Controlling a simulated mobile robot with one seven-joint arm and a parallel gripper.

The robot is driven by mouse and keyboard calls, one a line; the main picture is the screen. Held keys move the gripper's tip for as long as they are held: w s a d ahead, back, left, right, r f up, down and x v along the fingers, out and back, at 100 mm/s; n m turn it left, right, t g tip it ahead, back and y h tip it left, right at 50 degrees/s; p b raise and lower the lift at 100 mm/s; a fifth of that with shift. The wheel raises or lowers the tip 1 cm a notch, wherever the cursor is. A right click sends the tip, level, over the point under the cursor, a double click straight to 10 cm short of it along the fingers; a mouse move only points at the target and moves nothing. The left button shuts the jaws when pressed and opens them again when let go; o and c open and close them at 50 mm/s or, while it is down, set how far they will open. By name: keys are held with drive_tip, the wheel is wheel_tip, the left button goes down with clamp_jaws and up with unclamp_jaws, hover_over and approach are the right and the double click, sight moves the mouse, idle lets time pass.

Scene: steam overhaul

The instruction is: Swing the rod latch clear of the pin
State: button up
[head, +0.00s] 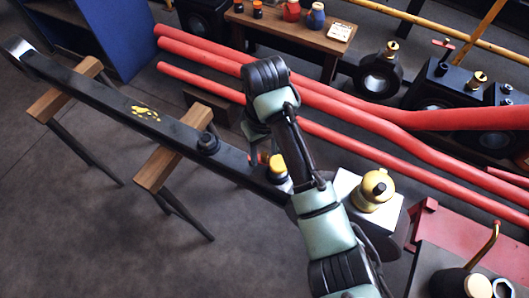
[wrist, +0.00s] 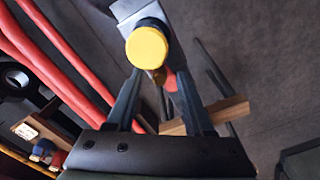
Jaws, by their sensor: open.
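A long dark rod (head: 100,98) lies across two trestles and runs toward my arm. Near its right end stands a yellow-capped round piece (head: 277,166), which I take to be the pin. A small red part (head: 263,158), perhaps the latch, shows beside it. My gripper (head: 257,146) is by this end, partly hidden by my own arm. In the wrist view my gripper (wrist: 156,72) is open, with the yellow cap (wrist: 148,45) showing between and beyond the fingertips. The red part (wrist: 170,82) shows just below the cap. I cannot tell whether a finger touches it.
Red pipes (head: 330,97) run behind the rod. A brass-yellow pot (head: 374,190) stands on a white block (head: 345,187) right of my arm. A wooden bench (head: 290,32) with small jars stands at the back. The floor at front left is clear.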

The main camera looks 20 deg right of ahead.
drive_tip(key=shift+f, duration=0.15)
drive_tip(key=shift+c, duration=0.2)
clamp_jaws()
